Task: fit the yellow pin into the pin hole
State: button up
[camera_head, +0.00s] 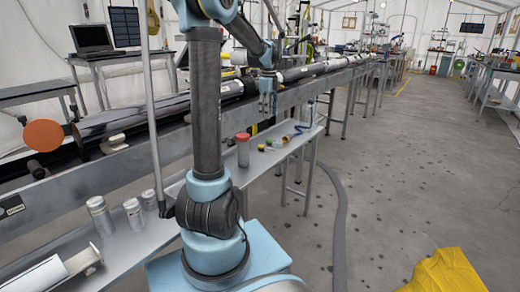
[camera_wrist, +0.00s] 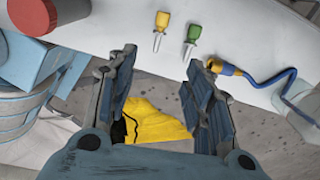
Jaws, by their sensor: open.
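The yellow pin (camera_wrist: 161,29) has a yellow handle and a thin metal shaft. It lies on the light shelf in the wrist view, just beyond my fingertips and between them in line; it shows as a small spot in the head view (camera_head: 261,147). My gripper (camera_wrist: 160,60) is open with nothing between its fingers. In the head view my gripper (camera_head: 268,108) hangs above the shelf, pointing down. I cannot make out the pin hole in either view.
A green pin (camera_wrist: 193,34) lies right of the yellow one. A blue cable (camera_wrist: 265,78) with a yellow plug lies farther right. A red-capped container (camera_head: 243,150) stands on the shelf (camera_head: 222,172). Metal cylinders (camera_head: 100,214) stand at left. A long rail structure (camera_head: 295,93) runs behind the shelf.

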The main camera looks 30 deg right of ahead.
aim_at(266, 148)
jog(key=f, duration=1.7)
jog(key=shift+w+a+f, duration=0.2)
jog(key=shift+w+a, duration=0.05)
jog(key=shift+w, duration=0.05)
grip_shut()
